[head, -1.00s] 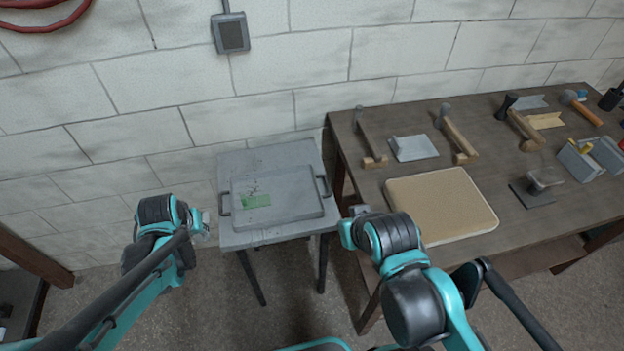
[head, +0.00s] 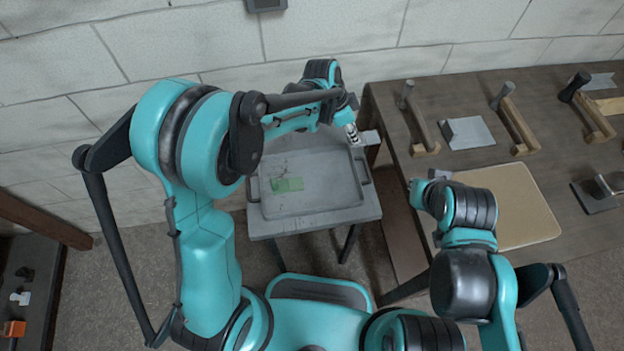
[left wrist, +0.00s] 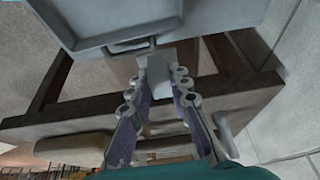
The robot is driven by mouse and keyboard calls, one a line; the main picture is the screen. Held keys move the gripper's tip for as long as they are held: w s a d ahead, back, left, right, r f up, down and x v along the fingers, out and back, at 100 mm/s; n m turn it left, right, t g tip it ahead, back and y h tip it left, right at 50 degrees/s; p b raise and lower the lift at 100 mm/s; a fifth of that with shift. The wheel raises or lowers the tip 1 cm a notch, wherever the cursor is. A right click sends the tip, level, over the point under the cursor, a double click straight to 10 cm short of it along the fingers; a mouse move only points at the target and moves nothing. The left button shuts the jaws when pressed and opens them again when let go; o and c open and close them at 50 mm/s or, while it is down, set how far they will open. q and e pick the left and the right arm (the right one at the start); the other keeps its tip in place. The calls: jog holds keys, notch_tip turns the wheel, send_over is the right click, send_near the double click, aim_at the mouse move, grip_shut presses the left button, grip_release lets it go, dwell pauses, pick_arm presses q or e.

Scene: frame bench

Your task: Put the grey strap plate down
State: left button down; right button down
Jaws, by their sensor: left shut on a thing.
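The grey strap plate (left wrist: 158,72) is a small light-grey piece between the fingers of my left gripper (left wrist: 158,84) in the left wrist view. My left gripper is shut on it. In the head view my left gripper (head: 357,136) is at the back right corner of the grey tray (head: 335,205), with the small grey plate (head: 371,137) showing at its tip. I cannot tell whether the plate touches anything. My right gripper (head: 428,183) is by the front left edge of the workbench; its jaws are too small to read.
The tray has two side handles and a green label, and lies on a small grey table (head: 372,208). A dark shelf (head: 30,285) stands at lower left.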

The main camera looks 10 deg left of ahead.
pick_arm(q)
jog(key=s+a+f+b, duration=0.2)
jog(key=s+a+f, duration=0.1)
jog(key=s+a, duration=0.1)
jog(key=s+a+f+b, duration=0.1)
jog(key=s+a+f, duration=0.2)
jog(key=s+f, duration=0.1)
jog(key=shift+s+a+b, duration=0.15)
jog(key=shift+a+b, duration=0.2)
jog(key=shift+f+b, duration=0.95)
jog(key=shift+f, duration=1)
jog(key=shift+f, duration=0.2)
jog(key=c, duration=1.4)
grip_release()
jog(key=shift+r, duration=0.1)
